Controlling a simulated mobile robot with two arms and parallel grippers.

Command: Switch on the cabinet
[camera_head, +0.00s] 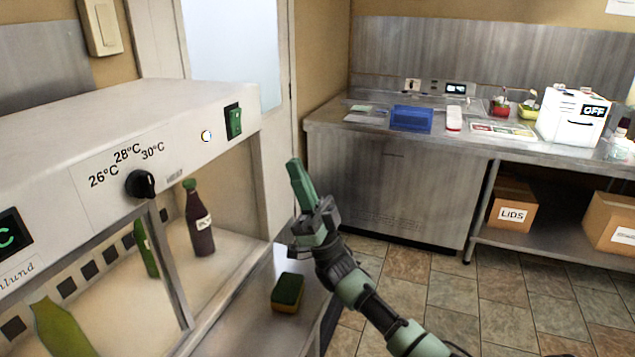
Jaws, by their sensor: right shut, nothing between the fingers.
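The white cabinet (75,121) fills the left side, its front panel facing me. A green rocker switch (234,121) sits at the right end of the panel, with a small round light (206,136) to its left. A black knob (141,184) stands below the marks 26, 28 and 30°C. A green-lit display (8,233) is at the left edge. My right gripper (294,165) is shut and empty, pointing up, to the right of the switch and apart from it. My left gripper is not in view.
A dark bottle (202,225) and green items stand inside the cabinet behind its glass front. A sponge (287,292) lies on the surface beside it.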

